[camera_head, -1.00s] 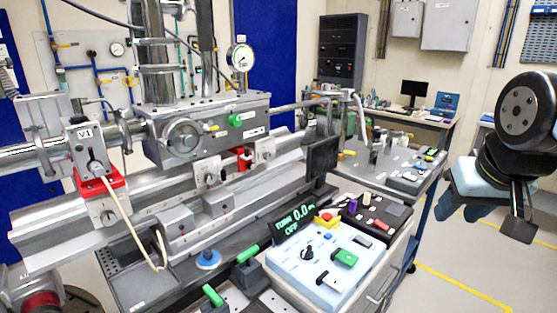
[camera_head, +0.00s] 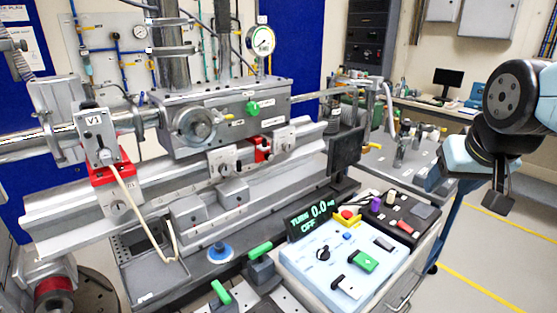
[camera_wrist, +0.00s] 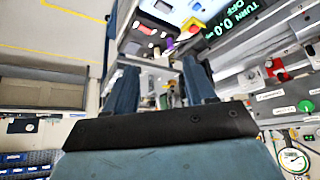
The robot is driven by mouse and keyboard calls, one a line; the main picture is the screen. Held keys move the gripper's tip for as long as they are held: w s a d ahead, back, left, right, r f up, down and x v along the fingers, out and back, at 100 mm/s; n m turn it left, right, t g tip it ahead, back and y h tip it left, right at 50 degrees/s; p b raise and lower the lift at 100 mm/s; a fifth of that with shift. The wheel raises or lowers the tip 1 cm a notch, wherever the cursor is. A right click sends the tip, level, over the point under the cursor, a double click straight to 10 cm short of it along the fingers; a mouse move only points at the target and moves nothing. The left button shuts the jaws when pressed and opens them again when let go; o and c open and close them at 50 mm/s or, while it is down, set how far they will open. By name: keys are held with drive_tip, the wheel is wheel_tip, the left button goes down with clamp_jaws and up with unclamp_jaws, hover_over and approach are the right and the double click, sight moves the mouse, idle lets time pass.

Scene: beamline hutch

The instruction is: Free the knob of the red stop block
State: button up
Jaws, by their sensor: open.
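A small red block (camera_head: 263,149) sits on the rail between two grey carriers, below the grey gearbox. Its knob is too small to make out. A second red piece (camera_head: 112,170) lies under the grey V1 unit (camera_head: 101,140) at the left of the rail, with a pale cord hanging from the unit. My gripper (camera_head: 492,193) hangs at the right of the head view, well away from the rail. In the wrist view its two fingers (camera_wrist: 160,85) stand apart with nothing held between them. A red part on the rail shows at the right there (camera_wrist: 279,75).
A pale blue control panel (camera_head: 318,265) with a display reading 0.0 and a red button stands in front of the rail. Green handles (camera_head: 221,292) rise beside it. A bench (camera_head: 400,160) stands behind. The floor at right is open.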

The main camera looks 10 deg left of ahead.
drive_tip(key=w+a+f+n+t, duration=0.1)
drive_tip(key=w+a+f+t, duration=0.15)
drive_tip(key=w, duration=1.05)
drive_tip(key=n+t+y, duration=0.3)
drive_tip(key=n+y, duration=0.2)
drive_tip(key=y, duration=0.9)
approach(271, 158)
drive_tip(key=x, duration=0.8)
drive_tip(key=shift+w+a, duration=0.15)
drive_tip(key=shift+a, duration=0.05)
drive_tip(key=shift+c, duration=0.4)
drive_tip(key=c, duration=0.9)
drive_tip(key=shift+d, duration=0.2)
clamp_jaws()
drive_tip(key=shift+a, duration=0.1)
